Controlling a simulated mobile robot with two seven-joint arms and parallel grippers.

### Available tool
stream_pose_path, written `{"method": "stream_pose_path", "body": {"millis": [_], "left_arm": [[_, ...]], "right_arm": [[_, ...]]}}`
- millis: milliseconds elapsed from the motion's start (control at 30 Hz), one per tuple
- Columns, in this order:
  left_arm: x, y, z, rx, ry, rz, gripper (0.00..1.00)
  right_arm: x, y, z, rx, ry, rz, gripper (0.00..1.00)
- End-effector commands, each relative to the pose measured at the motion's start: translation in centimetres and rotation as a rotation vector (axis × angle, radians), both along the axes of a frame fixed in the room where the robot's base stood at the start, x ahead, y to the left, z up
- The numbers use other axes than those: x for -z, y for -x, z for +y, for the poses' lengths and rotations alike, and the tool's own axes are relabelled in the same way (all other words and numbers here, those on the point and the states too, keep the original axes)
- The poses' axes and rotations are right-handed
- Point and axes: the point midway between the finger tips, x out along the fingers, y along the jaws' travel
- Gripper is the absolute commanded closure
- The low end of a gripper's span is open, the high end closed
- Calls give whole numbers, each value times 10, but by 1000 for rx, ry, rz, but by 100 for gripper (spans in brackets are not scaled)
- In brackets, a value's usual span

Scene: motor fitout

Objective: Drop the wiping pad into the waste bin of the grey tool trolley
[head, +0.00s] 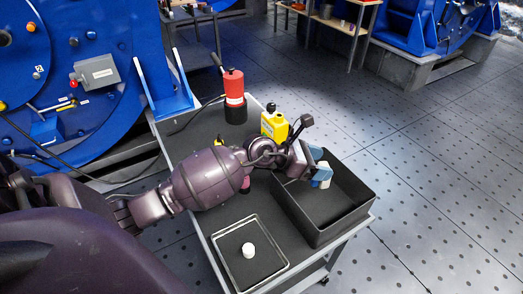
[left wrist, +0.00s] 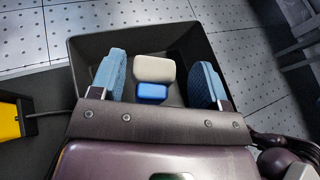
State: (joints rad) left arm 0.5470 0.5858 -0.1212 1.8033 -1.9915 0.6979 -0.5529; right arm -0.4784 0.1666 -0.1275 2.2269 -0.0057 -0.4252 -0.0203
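The wiping pad (left wrist: 153,70), a cream block with a blue part, shows between and beyond my finger pads in the left wrist view. Its pale side (head: 324,176) shows just below the fingers in the head view. The waste bin (head: 345,222) is a dark open box on the right end of the grey tool trolley (head: 208,240); its wall also shows in the left wrist view (left wrist: 88,45). My left gripper (head: 318,163) is over the bin, open, with gaps on both sides of the pad. Whether the pad touches the bin floor cannot be told. My right gripper is out of view.
A clear tray (head: 222,250) with a white cylinder (head: 248,250) sits left of the bin. A yellow container (head: 274,124) and a red-and-black bottle (head: 234,92) stand farther back on the trolley. Blue machinery (head: 100,45) is behind left. The tiled floor at right is clear.

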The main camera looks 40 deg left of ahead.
Motion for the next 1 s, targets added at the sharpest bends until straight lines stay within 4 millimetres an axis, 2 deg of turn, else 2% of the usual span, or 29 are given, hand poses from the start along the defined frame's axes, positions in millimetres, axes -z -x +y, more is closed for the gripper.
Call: {"method": "stream_pose_path", "body": {"millis": [100, 467, 1000], "left_arm": [[0, 0, 0, 0, -1, 1, 18], [-3, 5, 5, 0, -2, -1, 18], [-37, 62, 61, 0, -2, -2, 18]], "right_arm": [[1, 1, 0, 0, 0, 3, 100], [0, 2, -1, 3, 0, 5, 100], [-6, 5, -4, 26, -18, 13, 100]]}}
